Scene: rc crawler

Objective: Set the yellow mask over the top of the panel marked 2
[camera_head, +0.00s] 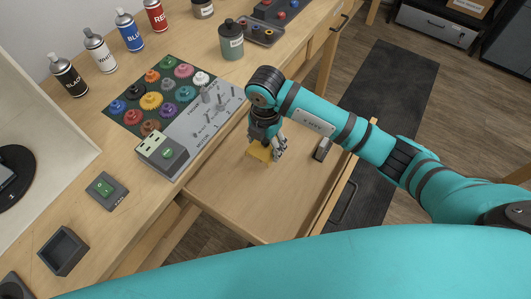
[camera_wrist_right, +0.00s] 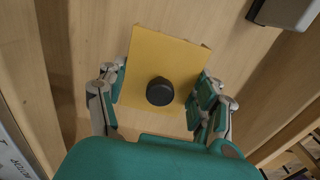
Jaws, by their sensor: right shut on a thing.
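I cannot make out a panel marked 2. My left gripper is not in view.
A small grey block (camera_head: 322,149) lies in the drawer's right side.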

